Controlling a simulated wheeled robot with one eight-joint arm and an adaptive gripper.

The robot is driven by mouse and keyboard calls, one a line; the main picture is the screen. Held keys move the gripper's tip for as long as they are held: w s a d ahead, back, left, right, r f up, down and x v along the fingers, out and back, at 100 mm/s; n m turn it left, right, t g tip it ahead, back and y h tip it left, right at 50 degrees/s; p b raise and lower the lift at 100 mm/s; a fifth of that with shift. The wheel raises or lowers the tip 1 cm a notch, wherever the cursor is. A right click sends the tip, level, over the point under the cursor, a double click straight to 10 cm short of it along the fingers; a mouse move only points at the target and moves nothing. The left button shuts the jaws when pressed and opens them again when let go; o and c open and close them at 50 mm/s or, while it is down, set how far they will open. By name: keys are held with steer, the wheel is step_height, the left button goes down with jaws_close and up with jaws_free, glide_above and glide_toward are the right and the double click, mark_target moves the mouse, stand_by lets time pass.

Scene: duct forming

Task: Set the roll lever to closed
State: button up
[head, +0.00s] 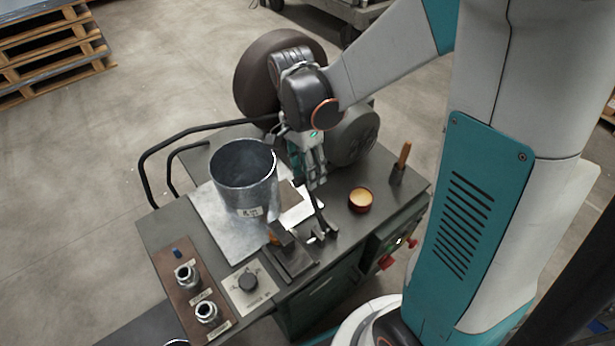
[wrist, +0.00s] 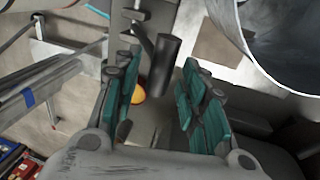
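A dark lever handle (wrist: 165,62) shows in the wrist view, beyond and between the two teal-padded fingers. I take it for the roll lever. In the head view a dark lever (head: 321,214) stands on the workbench just below my gripper's fingertips. Which setting it is at cannot be read. My gripper (head: 316,184) points down over the bench, right of the metal cylinder. In the wrist view my gripper (wrist: 160,85) is open, with a clear gap between the fingers. Whether a finger touches the handle cannot be told.
A metal duct cylinder (head: 245,178) stands on a sheet (head: 213,222) left of my gripper. An orange-filled cup (head: 360,199), a wooden-handled tool (head: 401,162), a knob plate (head: 248,283) and a board with fittings (head: 178,255) are on the bench. Open floor lies left.

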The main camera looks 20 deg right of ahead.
steer(key=shift+s+f, duration=0.15)
steer(key=shift+f, duration=0.8)
jaws_close()
steer(key=shift+d+r, duration=0.1)
steer(key=shift+r, duration=0.05)
